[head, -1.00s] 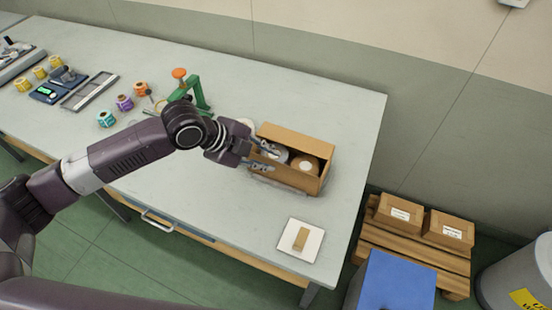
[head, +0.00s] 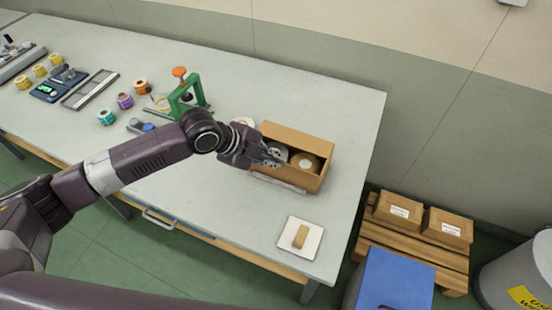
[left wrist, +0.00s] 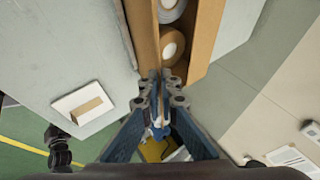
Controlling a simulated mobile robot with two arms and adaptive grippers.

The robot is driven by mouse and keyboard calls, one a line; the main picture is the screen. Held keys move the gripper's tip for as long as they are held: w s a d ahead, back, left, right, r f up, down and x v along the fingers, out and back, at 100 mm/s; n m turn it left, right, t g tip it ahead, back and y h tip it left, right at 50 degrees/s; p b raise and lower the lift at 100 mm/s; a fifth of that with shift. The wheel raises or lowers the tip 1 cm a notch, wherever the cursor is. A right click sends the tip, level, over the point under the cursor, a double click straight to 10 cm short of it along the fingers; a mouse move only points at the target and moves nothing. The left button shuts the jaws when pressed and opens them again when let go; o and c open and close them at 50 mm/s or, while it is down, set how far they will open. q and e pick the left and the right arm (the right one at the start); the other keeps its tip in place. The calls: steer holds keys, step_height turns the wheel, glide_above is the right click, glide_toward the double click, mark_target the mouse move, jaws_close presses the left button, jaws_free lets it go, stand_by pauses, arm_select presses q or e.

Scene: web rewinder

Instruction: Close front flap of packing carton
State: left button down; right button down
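The packing carton (head: 288,180) stands open-topped near the right end of the table, with its tall back side (head: 298,139) upright. Two rolls, one grey (head: 277,152) and one brown (head: 305,161), lie inside; both also show in the left wrist view. My left gripper (head: 274,156) is over the carton's left part, at its opening. In the left wrist view its fingertips (left wrist: 160,78) are close together beside the carton's front wall (left wrist: 144,35). I see nothing clearly gripped. The front flap cannot be told apart surely from the front wall. My right gripper is out of view.
A white pad with a tan block (head: 301,237) lies in front of the carton. A green stand with an orange knob (head: 185,92) is behind my left arm. Label rolls (head: 124,101) lie farther left. Boxes on a pallet (head: 420,240) and a blue bin (head: 393,280) stand beside the table.

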arm_select(q)
steer(key=shift+r, duration=0.1)
steer(key=shift+w+d+r+g+y+p, duration=0.2)
steer(key=shift+w+r+g+y+p, duration=0.15)
steer(key=shift+g+p, duration=0.45)
steer(key=shift+w+d+r+n+g+y+p, duration=0.15)
steer(key=shift+w+n+g+y+p, duration=0.2)
steer(key=shift+p, duration=0.2)
steer(key=shift+w+d+g, duration=0.2)
steer(key=shift+w+g, duration=0.25)
steer(key=shift+g, duration=0.5)
steer(key=shift+w+d+n+g+y+b, duration=0.1)
steer(key=shift+w+n+g+y+b, duration=0.4)
steer(key=shift+g+b, duration=0.6)
steer(key=c, duration=2.6)
jaws_free()
steer(key=shift+c, duration=0.2)
steer(key=o, duration=0.4)
